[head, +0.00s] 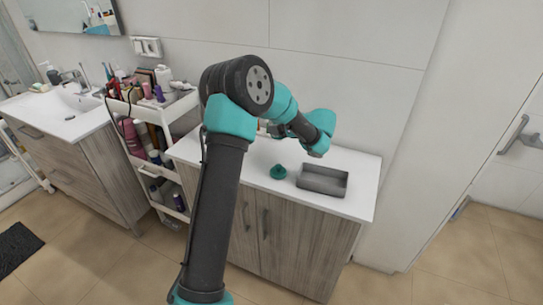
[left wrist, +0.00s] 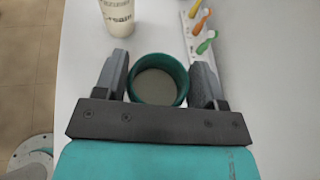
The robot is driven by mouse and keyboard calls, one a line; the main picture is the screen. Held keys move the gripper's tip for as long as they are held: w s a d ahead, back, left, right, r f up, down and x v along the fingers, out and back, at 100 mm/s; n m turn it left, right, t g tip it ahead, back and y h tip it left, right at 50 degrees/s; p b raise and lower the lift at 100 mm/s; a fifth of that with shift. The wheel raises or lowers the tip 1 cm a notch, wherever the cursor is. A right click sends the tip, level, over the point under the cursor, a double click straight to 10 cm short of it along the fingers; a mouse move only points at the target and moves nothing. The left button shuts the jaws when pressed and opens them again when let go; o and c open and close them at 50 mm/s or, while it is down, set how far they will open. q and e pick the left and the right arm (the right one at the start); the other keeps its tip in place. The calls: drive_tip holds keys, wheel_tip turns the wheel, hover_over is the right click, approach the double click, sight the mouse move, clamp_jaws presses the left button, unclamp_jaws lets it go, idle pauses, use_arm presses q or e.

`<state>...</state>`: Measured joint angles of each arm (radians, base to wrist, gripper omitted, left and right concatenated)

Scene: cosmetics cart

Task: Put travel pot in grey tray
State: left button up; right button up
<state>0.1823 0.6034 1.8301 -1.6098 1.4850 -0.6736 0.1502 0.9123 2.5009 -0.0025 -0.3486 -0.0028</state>
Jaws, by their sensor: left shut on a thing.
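The travel pot (left wrist: 159,80) is a round, dark green open pot with a greyish inside. In the left wrist view it sits between the two fingers of my left gripper (left wrist: 160,66), which is shut on it. In the head view my own arm largely hides this gripper and the pot. The grey tray (head: 323,180) is a shallow, empty rectangular tray near the right end of the white counter. A small green thing with a narrower top (head: 278,172) stands just left of the tray; I cannot tell exactly what it is. My right gripper is not in view.
The left wrist view shows a white printed cup (left wrist: 117,16) and a white holder (left wrist: 196,42) with several coloured toothbrushes beyond the pot. A cart (head: 150,110) crowded with bottles stands left of the counter. Bare counter (head: 362,168) lies right of the tray.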

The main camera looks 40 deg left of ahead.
use_arm(q)
hover_over(278, 157)
drive_tip(key=shift+f, duration=3.15)
drive_tip(key=shift+f, duration=1.85)
drive_tip(key=shift+f, duration=0.1)
drive_tip(key=o, duration=1)
